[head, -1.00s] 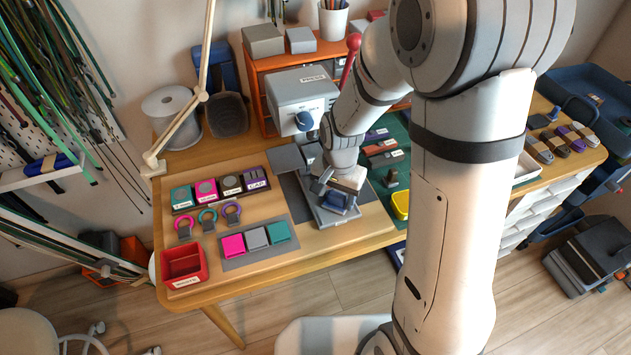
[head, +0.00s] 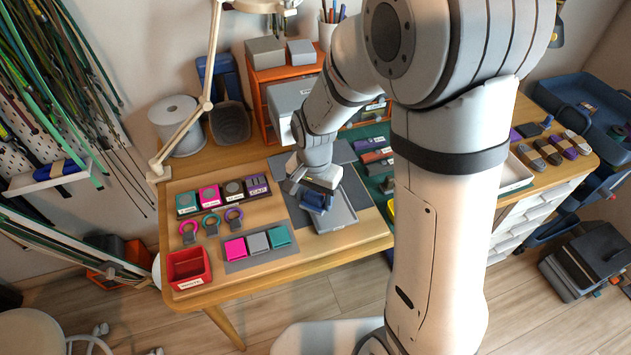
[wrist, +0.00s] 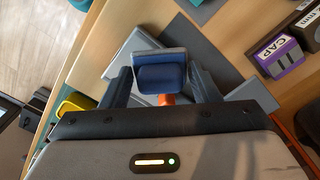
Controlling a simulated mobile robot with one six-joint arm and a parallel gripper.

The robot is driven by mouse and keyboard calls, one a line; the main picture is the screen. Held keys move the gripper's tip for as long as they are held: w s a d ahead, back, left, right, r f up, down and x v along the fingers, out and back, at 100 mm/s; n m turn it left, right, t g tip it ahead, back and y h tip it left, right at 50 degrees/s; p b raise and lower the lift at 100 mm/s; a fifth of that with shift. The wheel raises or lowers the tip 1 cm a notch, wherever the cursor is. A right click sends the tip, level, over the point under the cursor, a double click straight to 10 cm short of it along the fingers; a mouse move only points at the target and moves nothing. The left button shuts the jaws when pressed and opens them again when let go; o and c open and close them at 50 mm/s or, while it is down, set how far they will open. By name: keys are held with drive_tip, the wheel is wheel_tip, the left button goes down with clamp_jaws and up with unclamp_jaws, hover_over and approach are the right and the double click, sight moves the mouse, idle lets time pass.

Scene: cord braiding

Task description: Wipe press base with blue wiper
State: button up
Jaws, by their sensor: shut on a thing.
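The blue wiper (head: 314,203) is held in my gripper (head: 318,190), low over the left part of the press base. The press base is a light grey flat plate (head: 338,218) on the table, its front and right parts bare. In the wrist view the blue wiper (wrist: 161,76) sits between the two dark fingers of my gripper (wrist: 161,88). I cannot tell whether the wiper touches the plate. My arm hides most of the grey press behind.
Left of the base lie a grey mat with pink, grey and teal blocks (head: 257,242), ring-shaped pieces (head: 211,226) and a labelled block row (head: 222,194). A red bin (head: 187,268) stands at the front left corner. A lamp arm (head: 190,123) rises behind.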

drive_tip(key=shift+r+p, duration=1)
drive_tip(key=shift+r, duration=0.75)
